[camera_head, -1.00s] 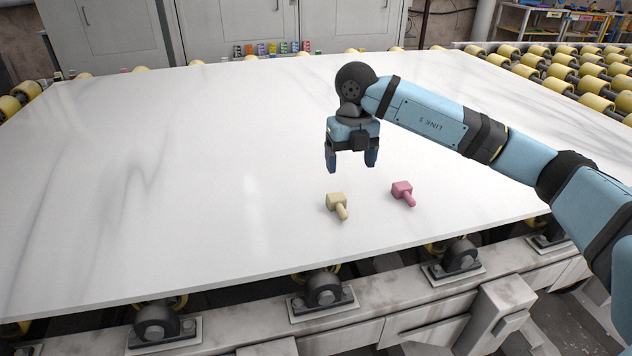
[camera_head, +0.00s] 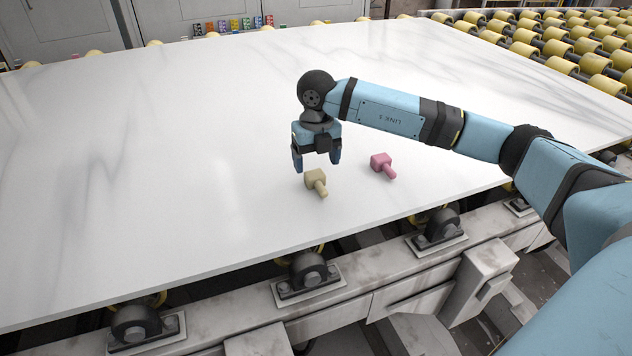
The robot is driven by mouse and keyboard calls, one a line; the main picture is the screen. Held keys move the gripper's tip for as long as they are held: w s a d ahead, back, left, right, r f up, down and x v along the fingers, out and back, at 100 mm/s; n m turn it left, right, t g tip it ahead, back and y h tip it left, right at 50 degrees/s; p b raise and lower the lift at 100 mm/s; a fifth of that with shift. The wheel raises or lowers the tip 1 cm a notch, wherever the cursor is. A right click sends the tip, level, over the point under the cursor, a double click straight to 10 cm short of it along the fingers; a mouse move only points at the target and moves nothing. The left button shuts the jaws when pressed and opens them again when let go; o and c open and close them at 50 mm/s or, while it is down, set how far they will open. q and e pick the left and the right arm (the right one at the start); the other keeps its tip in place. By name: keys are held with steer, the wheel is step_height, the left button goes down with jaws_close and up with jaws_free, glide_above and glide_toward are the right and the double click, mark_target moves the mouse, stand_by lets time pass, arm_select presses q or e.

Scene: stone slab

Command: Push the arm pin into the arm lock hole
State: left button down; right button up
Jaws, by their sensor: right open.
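A yellow-beige piece (camera_head: 316,181), a small block with a round peg, lies on the white stone slab (camera_head: 190,170). A similar pink piece (camera_head: 382,164) lies to its right and slightly farther back. Which of them is the arm pin, and where the lock hole is, I cannot tell. My right gripper (camera_head: 316,163) points down with its fingers apart and nothing between them. It hangs just behind and above the yellow-beige piece, to the left of the pink one. My left gripper is not in view.
The slab is wide and clear to the left and behind. Its front edge lies above a grey frame with bearing blocks (camera_head: 308,270). Yellow rollers (camera_head: 560,62) stand at the back right. Several small coloured items (camera_head: 235,25) sit beyond the slab's far edge.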

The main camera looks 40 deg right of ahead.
mark_target(316, 175)
step_height(316, 175, down, 5)
steer(key=shift+w+b, duration=0.1)
steer(key=shift+b, duration=0.45)
steer(key=c, duration=1.1)
steer(key=shift+r, duration=0.1)
